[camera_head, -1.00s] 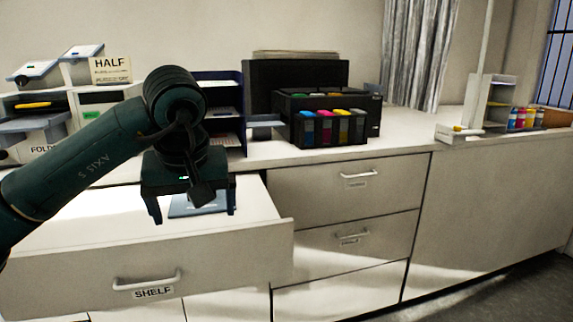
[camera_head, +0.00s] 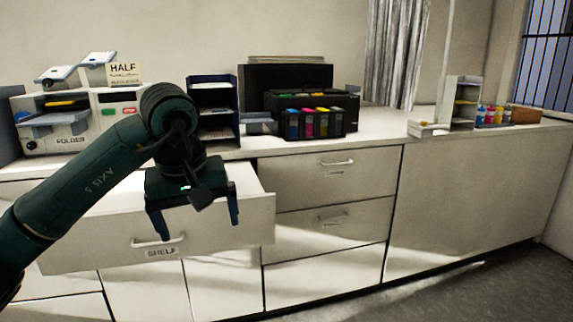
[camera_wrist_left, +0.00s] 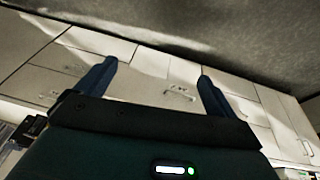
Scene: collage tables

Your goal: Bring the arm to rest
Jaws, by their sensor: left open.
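My left arm (camera_head: 95,185) comes in from the left in the head view. Its gripper (camera_head: 196,228) points down, with its two fingers spread apart and nothing between them. It shows in front of the open drawer labelled SHELF (camera_head: 225,228). In the left wrist view the two fingers (camera_wrist_left: 157,72) are also apart and empty, with cabinet fronts beyond. The arm and gripper hide much of the drawer's inside, so I cannot see what lies in it. My right gripper is not in view.
The SHELF drawer sticks out from the cabinet. On the counter stand a folder machine (camera_head: 60,138), a HALF sign (camera_head: 124,73), a dark shelf rack (camera_head: 213,88), a printer with coloured cartridges (camera_head: 313,122) and a pale rack (camera_head: 462,100). The floor (camera_head: 470,290) at right is clear.

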